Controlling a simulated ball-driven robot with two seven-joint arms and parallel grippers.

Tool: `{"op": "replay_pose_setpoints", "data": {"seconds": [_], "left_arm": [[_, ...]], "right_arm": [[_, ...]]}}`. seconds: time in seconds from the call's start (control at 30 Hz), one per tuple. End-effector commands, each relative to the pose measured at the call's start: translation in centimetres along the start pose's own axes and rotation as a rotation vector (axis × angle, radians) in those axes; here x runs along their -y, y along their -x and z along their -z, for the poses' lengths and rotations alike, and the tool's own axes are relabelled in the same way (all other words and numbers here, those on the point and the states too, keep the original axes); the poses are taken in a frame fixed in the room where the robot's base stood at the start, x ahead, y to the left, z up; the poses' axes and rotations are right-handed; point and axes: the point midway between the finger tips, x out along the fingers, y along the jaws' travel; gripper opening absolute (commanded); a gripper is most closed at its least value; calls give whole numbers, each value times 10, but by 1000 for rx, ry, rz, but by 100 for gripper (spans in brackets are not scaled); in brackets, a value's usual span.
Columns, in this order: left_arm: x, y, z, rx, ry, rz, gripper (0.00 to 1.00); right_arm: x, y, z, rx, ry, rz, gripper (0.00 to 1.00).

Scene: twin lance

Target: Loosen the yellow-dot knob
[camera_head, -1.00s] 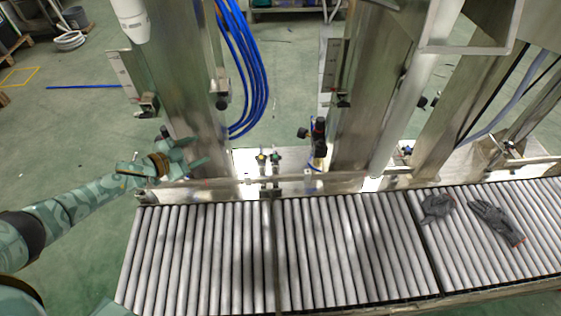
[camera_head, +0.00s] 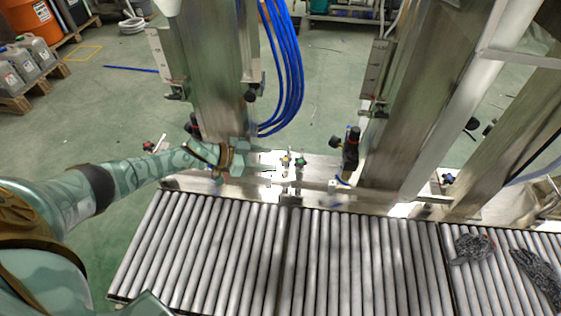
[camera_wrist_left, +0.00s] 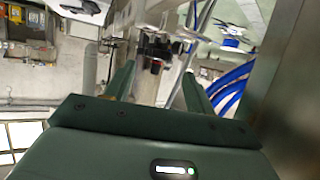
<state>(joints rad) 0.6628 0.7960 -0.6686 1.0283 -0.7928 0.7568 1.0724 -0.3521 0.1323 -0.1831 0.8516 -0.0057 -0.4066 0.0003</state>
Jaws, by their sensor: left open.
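The yellow-dot knob (camera_head: 285,160) is a small knob on the metal rail behind the roller conveyor, in the middle of the head view. A green-topped knob (camera_head: 301,162) stands just to its right. My left gripper (camera_head: 269,160) is open, with its fingers pointing right, just left of the yellow-dot knob. In the head view I cannot tell whether a fingertip touches it. In the left wrist view the two fingers of my left gripper (camera_wrist_left: 158,88) are spread apart with nothing seen held. I cannot make out the yellow-dot knob there. My right gripper is not in view.
The roller conveyor (camera_head: 240,245) runs along the front. Dark gloves (camera_head: 475,247) lie on its right part. Steel columns (camera_head: 425,100) and hanging blue hoses (camera_head: 291,80) stand behind the rail. A black fitting (camera_head: 351,150) rises right of the knobs.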

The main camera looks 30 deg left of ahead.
Motion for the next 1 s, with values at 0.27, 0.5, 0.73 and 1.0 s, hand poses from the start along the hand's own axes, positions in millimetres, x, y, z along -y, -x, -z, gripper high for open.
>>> {"op": "replay_pose_setpoints", "data": {"seconds": [0.27,0.5,0.73,1.0], "left_arm": [[0,-39,-2,1,1,1,55],[0,-43,0,1,0,1,55],[0,-42,0,0,0,1,18],[0,-42,1,0,2,7,10]], "right_arm": [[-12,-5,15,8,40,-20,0],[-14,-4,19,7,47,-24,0],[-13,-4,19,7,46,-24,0],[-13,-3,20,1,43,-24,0]]}}
